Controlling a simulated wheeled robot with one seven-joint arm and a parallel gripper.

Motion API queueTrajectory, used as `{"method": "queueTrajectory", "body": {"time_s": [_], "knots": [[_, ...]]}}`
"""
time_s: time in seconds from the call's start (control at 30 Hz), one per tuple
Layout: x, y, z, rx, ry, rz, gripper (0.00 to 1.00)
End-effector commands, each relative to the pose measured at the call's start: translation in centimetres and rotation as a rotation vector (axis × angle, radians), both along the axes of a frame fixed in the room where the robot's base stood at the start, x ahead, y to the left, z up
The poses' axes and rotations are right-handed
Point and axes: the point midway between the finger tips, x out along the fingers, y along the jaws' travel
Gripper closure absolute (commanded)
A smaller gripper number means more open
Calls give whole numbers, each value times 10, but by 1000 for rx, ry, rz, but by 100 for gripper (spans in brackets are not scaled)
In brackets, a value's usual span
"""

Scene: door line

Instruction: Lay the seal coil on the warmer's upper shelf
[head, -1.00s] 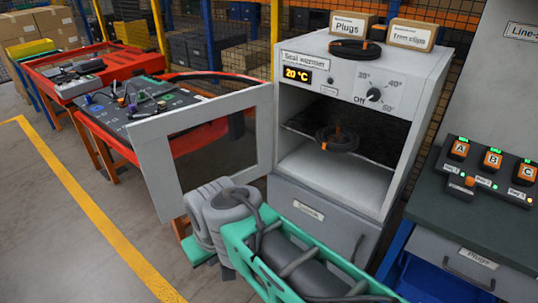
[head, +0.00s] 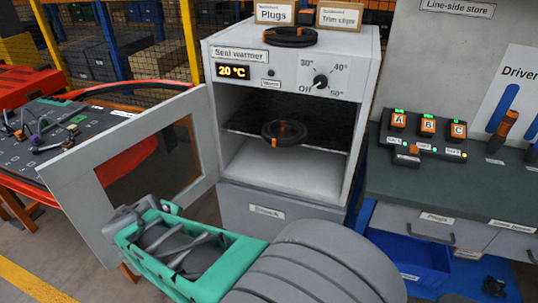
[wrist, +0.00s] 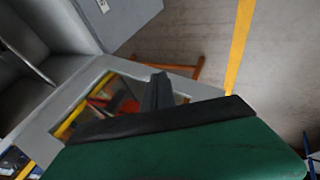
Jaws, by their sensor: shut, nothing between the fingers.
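The seal warmer (head: 222,52) stands in the middle of the head view, its glazed door (head: 75,190) swung open to the left. A black seal coil with orange ties (head: 284,133) lies flat inside, at the level of the thin upper shelf (head: 240,130). A second black coil with an orange tie (head: 290,37) lies on the warmer's top. My gripper (wrist: 158,92) is shut and empty in the wrist view, near the open door's frame and apart from both coils. In the head view I cannot make out its fingertips beyond my green arm link.
The warmer's display (head: 233,72) reads 20 °C and its knob (head: 321,82) is at Off. Plugs (head: 274,13) and trim clips (head: 340,16) boxes stand on top.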

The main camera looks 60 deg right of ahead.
Motion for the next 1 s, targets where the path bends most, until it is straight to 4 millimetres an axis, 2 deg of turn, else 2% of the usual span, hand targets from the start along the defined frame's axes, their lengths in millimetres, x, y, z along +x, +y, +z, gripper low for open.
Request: {"method": "queueTrajectory", "body": {"time_s": [0.03,0.1,0.17,0.2,0.23,0.33,0.4,0.47,0.57,0.67,1.0], "knots": [[-13,-58,-28,-189,77,27,100],[-41,-137,-33,-507,264,118,100],[-70,-188,-26,-754,489,214,100],[-87,-213,-19,-893,654,284,100],[-98,-226,-13,-981,778,338,100],[-118,-250,5,-1185,1133,501,100],[-124,-256,13,-1257,1297,579,100],[-125,-258,17,-1289,1374,618,100],[-124,-265,21,-1304,1409,634,100],[-122,-279,23,-1301,1405,630,100],[-110,-352,23,-1301,1402,628,100]]}}
